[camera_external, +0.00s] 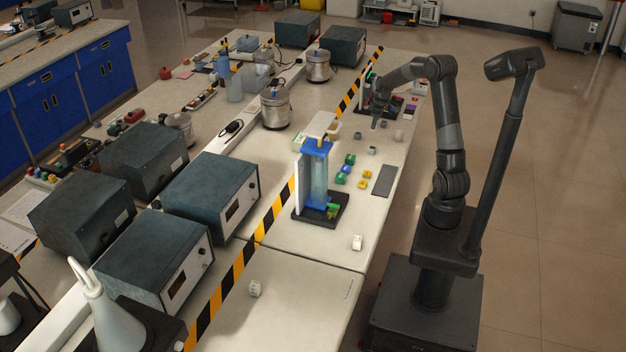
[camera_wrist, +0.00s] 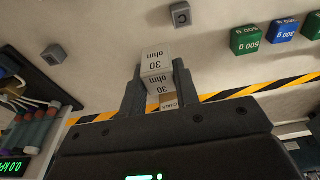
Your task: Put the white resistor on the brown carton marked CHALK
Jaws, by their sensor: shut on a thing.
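My gripper (camera_wrist: 158,88) is shut on the white resistor (camera_wrist: 156,62), a white block marked 30 ohm. It sits between the two dark fingers in the wrist view. The brown carton marked CHALK (camera_wrist: 172,101) shows just past the resistor, partly hidden by it and by my gripper. In the external view my gripper (camera_external: 378,118) is low over the far part of the right-hand bench, and the resistor is too small to make out there. A tan box (camera_external: 334,131) by the striped tape there looks like the carton.
A grey cube marked C (camera_wrist: 181,14) and a green 500 g weight (camera_wrist: 245,39) lie on the bench near my gripper. A blue-topped column stand (camera_external: 317,175) stands closer to the camera. Metal pots (camera_external: 275,108) stand beyond the striped tape (camera_external: 258,240).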

